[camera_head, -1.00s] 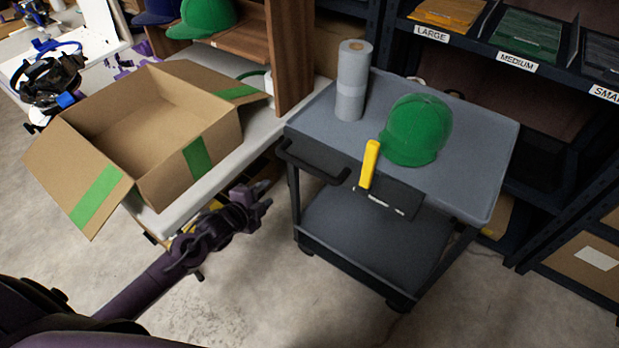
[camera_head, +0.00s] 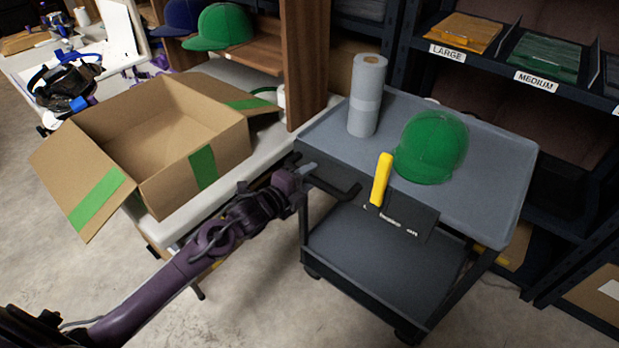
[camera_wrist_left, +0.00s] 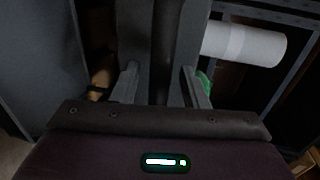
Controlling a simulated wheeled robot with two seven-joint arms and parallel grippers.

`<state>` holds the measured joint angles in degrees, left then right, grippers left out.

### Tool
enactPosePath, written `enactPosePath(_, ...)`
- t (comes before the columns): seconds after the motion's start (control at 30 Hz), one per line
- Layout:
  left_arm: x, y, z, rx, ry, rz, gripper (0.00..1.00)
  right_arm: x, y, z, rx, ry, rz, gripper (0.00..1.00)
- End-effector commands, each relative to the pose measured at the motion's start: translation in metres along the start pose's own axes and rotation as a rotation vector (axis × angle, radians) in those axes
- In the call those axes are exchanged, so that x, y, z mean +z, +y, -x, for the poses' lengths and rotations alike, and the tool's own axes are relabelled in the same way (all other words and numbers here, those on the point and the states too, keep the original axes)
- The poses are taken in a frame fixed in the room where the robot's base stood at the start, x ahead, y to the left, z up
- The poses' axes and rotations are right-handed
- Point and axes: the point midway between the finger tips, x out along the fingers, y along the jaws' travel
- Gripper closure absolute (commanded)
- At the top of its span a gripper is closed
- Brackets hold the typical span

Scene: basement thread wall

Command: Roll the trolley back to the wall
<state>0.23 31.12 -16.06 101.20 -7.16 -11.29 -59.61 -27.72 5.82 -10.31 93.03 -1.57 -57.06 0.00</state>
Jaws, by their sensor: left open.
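The grey trolley (camera_head: 480,205) stands right of centre in the head view, with a top tray and a lower shelf (camera_head: 380,255). Its black push handle (camera_head: 335,190) sticks out at its near left side. My left gripper (camera_head: 303,173) is open at the left end of this handle. In the left wrist view the two fingers (camera_wrist_left: 163,88) are apart, with a dark grey bar-like part showing between them. I cannot tell whether they touch it. On the tray are a green cap (camera_head: 432,147) and a grey roll (camera_head: 367,95); the roll also shows in the left wrist view (camera_wrist_left: 245,44).
An open cardboard box (camera_head: 155,135) sits on the table (camera_head: 265,150) left of the trolley, close to my left arm. A shelf rack with labelled bins (camera_head: 540,60) stands behind and right. A yellow-handled tool (camera_head: 381,180) hangs at the trolley's front. Bare floor (camera_head: 270,300) lies in front.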

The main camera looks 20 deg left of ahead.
Motion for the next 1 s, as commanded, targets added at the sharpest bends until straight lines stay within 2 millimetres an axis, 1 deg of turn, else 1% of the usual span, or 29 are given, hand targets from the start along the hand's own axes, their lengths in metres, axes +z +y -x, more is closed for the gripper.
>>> enactPosePath(0.03, 0.0003, -0.0006, -0.0052, -0.002, -0.001, 0.0, 0.6, -0.0008, -0.0003, 0.0011, 0.0, 0.001, 0.001, 1.0)
enactPosePath(0.13, -0.0001, -0.0003, -0.0104, 0.0, 0.0, 0.001, 0.6, -0.0009, -0.0007, 0.0025, -0.001, -0.003, 0.002, 1.0)
enactPosePath(0.4, -0.0004, -0.0001, -0.0117, 0.0, 0.0, 0.0, 0.6, -0.0005, -0.0011, 0.0029, -0.002, -0.005, 0.002, 1.0)
enactPosePath(0.47, -0.0003, -0.0001, -0.0116, 0.0, 0.0, 0.0, 0.66, -0.0006, -0.0011, 0.0029, -0.002, -0.005, 0.002, 1.0)
enactPosePath(0.7, -0.0001, 0.0001, -0.0114, 0.001, 0.0, 0.0, 0.98, -0.0007, -0.0011, 0.0029, -0.001, -0.003, 0.002, 1.0)
enactPosePath(0.73, -0.0002, 0.0001, -0.0114, 0.001, 0.0, 0.0, 1.0, -0.0008, -0.0011, 0.0029, -0.001, -0.003, 0.002, 1.0)
enactPosePath(1.0, -0.001, 0.0003, -0.0113, 0.001, 0.0, 0.001, 1.0, -0.001, -0.0009, 0.0031, -0.001, -0.002, 0.002, 1.0)
